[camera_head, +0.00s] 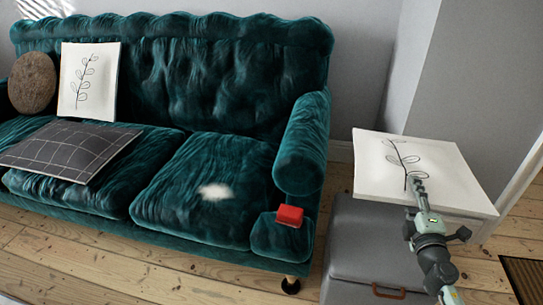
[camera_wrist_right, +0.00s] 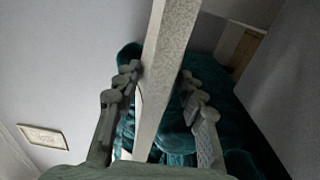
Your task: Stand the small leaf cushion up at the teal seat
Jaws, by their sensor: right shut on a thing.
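The small leaf cushion (camera_head: 450,165), white with a dark leaf sprig, is at the right in the head view, lying nearly flat over a grey box. My right gripper (camera_head: 416,186) is shut on it at its near side. In the right wrist view the cushion (camera_wrist_right: 168,70) shows edge-on as a pale slab between the fingers of my right gripper (camera_wrist_right: 160,100). I cannot tell whether it touches the box. The teal seat (camera_head: 195,175) is a tufted velvet sofa to the left, apart from the cushion. My left gripper is out of view.
On the sofa are another white leaf cushion (camera_head: 90,80) standing against the back, a round brown cushion (camera_head: 32,82) and a dark checked cushion (camera_head: 68,150) lying flat. A red block (camera_head: 290,215) sits on the near arm front. The grey box (camera_head: 365,245) stands beside the sofa.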

